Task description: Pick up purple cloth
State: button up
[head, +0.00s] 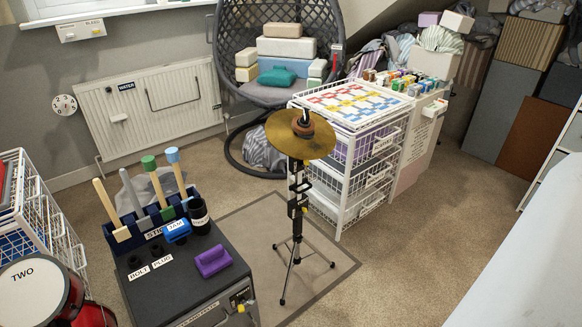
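A small purple folded thing (213,261), which looks like the purple cloth, lies on top of the dark cabinet (205,285) at the lower left. It lies apart from the blue item (177,230) and the dark cup (199,216) behind it. Nothing covers it. Some purple material (345,152) also shows through the white wire drawers; I cannot tell what it is. My gripper is not in view.
A rack of upright handles (152,235) stands at the cabinet's back edge. A cymbal (300,134) on a tripod stands just right of the cabinet. A drum (35,290) and wire basket are at left. Carpet (400,265) is clear at centre right.

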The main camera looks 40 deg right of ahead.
aim_at(210, 263)
jog(key=i+l+z, duration=0.15)
jog(key=l+z, duration=0.2)
jog(key=i+l+z, duration=0.2)
jog(key=z, duration=0.15)
jog(key=i+l+z, duration=0.2)
jog(key=z, duration=0.15)
jog(key=l, duration=0.05)
